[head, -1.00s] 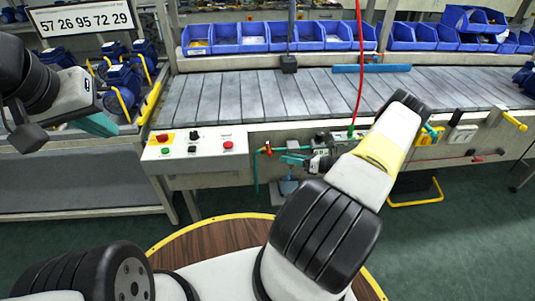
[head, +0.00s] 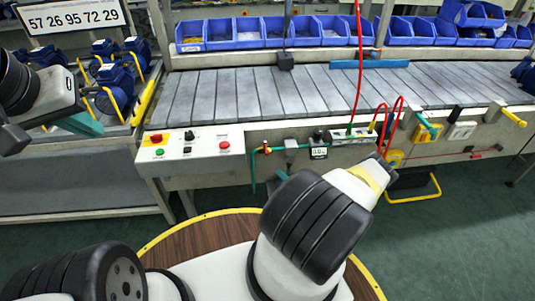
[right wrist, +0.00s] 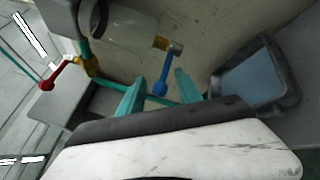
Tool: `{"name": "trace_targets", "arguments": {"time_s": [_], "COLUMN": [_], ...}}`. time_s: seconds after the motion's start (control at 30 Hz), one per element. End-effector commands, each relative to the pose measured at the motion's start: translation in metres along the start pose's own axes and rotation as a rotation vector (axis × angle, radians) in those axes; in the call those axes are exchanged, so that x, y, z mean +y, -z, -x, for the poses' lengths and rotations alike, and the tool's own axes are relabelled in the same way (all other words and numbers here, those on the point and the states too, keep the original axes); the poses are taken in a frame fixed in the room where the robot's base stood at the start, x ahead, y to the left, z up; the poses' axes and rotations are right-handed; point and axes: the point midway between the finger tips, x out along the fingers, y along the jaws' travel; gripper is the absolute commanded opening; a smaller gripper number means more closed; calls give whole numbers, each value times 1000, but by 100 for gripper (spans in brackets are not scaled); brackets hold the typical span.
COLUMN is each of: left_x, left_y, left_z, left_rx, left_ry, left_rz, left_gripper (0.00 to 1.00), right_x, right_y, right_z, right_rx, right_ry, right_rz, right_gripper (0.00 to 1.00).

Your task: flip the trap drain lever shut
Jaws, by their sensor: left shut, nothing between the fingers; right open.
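A blue lever (right wrist: 163,75) hangs from a grey joint and brass fitting (right wrist: 160,42) beside the clear trap bowl (right wrist: 128,25) in the right wrist view. I take it for the drain lever. My right gripper (right wrist: 158,80) is open, with one teal finger on each side of the blue lever; I cannot tell whether either touches it. In the head view my own right arm hides this gripper and the lever. My left gripper (head: 86,124) is shut and empty at the far left, away from the trap.
A red-handled valve (right wrist: 55,72) sits left of the trap. A blue-grey container (right wrist: 252,78) is at the right of the wrist view. In the head view, a button panel (head: 190,145) and a small display (head: 319,152) are on the bench front, below the conveyor (head: 300,95).

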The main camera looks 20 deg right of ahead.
Motion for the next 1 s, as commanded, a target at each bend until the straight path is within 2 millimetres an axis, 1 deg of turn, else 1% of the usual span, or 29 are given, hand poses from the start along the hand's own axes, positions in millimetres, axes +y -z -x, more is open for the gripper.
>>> {"name": "trace_targets", "arguments": {"time_s": [0.03,0.1,0.2,0.47,0.57,0.63,0.7,0.87,1.0], "left_x": [0,0,0,0,0,0,0,0,0], "left_y": [0,0,0,0,0,0,0,0,0], "left_z": [0,0,0,0,0,0,0,0,0], "left_rx": [0,0,0,0,0,0,0,0,0], "left_ry": [0,0,0,0,0,0,0,0,0], "left_rz": [0,0,0,0,0,0,0,0,0], "left_gripper": [0,0,0,0,0,0,0,0,0], "right_x": [0,0,0,0,0,0,0,0,1], "right_y": [0,0,0,0,0,0,0,0,0], "right_z": [-7,-13,-18,-20,-20,-20,-20,-20,-24], "right_rx": [1,1,1,0,1,1,0,-6,-81], "right_ry": [-1,-1,0,0,0,0,0,2,48], "right_rz": [1,2,2,1,1,1,2,1,-5], "right_gripper": [41,41,41,41,24,10,0,0,0]}}
